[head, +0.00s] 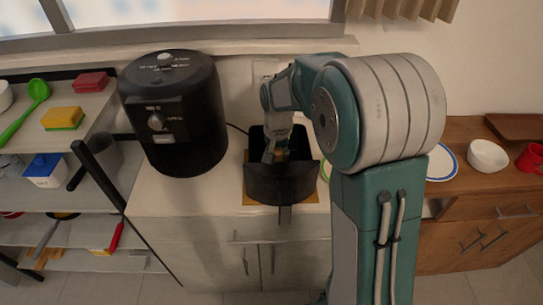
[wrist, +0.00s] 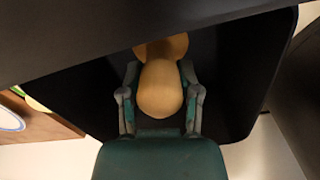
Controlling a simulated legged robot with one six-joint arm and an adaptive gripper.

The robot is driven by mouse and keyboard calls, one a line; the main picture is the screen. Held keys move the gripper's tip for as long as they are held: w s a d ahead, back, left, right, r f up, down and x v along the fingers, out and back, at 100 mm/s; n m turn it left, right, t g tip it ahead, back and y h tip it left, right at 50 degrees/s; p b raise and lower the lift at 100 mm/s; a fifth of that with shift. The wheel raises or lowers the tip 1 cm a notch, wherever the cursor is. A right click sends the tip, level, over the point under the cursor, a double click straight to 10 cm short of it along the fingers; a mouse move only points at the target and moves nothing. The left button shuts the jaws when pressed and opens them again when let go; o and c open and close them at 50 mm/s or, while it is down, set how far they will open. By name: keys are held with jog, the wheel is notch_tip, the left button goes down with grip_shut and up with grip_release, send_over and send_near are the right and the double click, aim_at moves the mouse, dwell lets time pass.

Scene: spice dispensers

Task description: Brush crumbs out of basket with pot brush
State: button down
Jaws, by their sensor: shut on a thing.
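The basket (head: 280,186) is a black air fryer drawer with a handle at its front, standing on the counter in the middle of the head view. My gripper (head: 276,150) reaches down into it from above. In the wrist view my gripper (wrist: 160,85) is shut on the pot brush (wrist: 160,92), whose rounded tan wooden body shows between the fingers. A second rounded tan part shows just beyond it. The brush's bristles are hidden. The dark inside of the basket (wrist: 90,95) surrounds the gripper in the wrist view. I cannot make out any crumbs.
A black air fryer body (head: 175,115) stands left of the basket. A shelf rack (head: 75,175) with sponges and utensils is at far left. A plate (head: 441,162), a white bowl (head: 487,156) and a red mug (head: 531,158) are on the right counter.

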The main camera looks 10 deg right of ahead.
jog(key=shift+d, duration=0.35)
jog(key=shift+w+d, duration=0.2)
jog(key=shift+w, duration=1)
notch_tip(320, 180, up, 16)
dwell(0.8)
